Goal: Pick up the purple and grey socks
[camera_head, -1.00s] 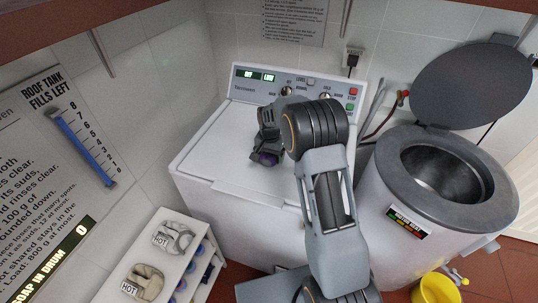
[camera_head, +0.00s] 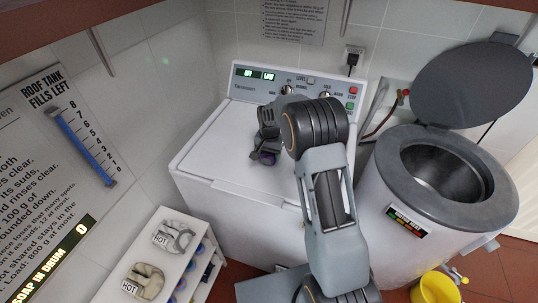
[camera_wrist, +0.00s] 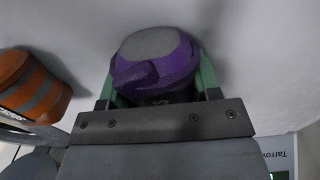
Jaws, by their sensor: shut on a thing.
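The purple and grey socks (camera_wrist: 155,65) are a rolled bundle, held between the two green fingers of my gripper (camera_wrist: 158,80) in the wrist view. My gripper is shut on the socks. My wrist hides part of the bundle, and I cannot tell whether it still touches the lid.
An orange and grey bundle (camera_wrist: 30,85) lies to the left in the wrist view. An open-lidded drum (camera_head: 435,210) stands right of the machine. A white shelf (camera_head: 165,250) with mitts marked HOT is at lower left. A yellow bucket (camera_head: 436,289) is at lower right.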

